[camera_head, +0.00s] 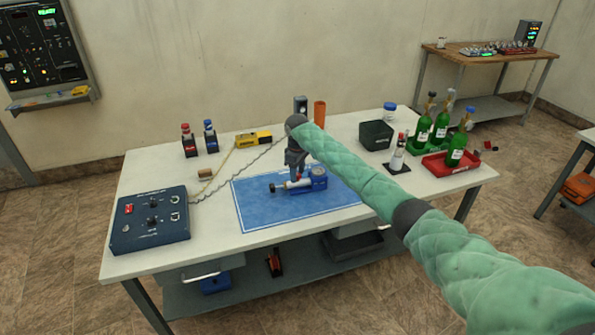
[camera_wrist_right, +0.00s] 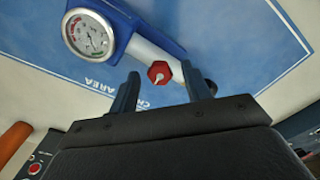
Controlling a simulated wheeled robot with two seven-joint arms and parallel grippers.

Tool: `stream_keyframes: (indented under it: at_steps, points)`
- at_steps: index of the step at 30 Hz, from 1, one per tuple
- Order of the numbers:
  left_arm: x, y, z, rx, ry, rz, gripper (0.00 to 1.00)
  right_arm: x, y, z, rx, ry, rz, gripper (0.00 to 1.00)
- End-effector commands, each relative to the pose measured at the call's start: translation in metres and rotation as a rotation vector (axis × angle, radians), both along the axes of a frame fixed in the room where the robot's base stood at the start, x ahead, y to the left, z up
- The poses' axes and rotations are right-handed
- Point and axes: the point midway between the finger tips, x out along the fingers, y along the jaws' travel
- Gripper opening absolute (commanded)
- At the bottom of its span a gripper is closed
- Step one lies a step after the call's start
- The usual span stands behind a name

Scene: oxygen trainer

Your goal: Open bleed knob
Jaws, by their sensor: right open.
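The red hexagonal bleed knob (camera_wrist_right: 159,73) sits on the white-and-blue regulator (camera_wrist_right: 150,28) with its round gauge (camera_wrist_right: 88,35) in the right wrist view. In the head view the regulator (camera_head: 318,179) lies on the blue mat (camera_head: 255,212), and a bit of red shows under my gripper. My right gripper (camera_wrist_right: 160,72) is open, and the knob appears between its two fingertips. I cannot tell whether the fingers touch it. In the head view my right gripper (camera_head: 296,174) points down over the regulator. My left gripper is not in view.
A dark blue control box (camera_head: 150,218) stands at the table's left. Red and blue bottles (camera_head: 189,141), a yellow device (camera_head: 253,139) and an orange cylinder (camera_head: 320,113) stand behind the mat. Green bottles (camera_head: 456,150) and a black bin (camera_head: 376,135) are at the right.

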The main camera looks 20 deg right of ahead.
Motion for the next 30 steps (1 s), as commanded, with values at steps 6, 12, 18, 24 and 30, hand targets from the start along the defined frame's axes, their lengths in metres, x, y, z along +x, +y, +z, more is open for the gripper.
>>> stream_keyframes:
  at_steps: [6,12,18,24,30]
  points:
    - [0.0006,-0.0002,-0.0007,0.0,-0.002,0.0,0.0,-0.0001,0.0,-0.0014,0.0,0.0,0.0,0.48]
    - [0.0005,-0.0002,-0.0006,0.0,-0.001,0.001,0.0,-0.0001,-0.0001,-0.0013,0.0,0.0,0.0,0.17]
    - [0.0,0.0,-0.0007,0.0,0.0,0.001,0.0,-0.0001,-0.0002,-0.001,0.0,0.0,0.002,0.03]
    - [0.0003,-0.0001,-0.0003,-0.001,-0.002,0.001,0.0,0.0001,-0.0002,-0.0007,0.0,0.0,0.038,0.03]
    - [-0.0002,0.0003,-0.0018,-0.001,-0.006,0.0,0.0,0.0002,-0.0002,-0.0004,0.0,0.0,0.145,0.03]
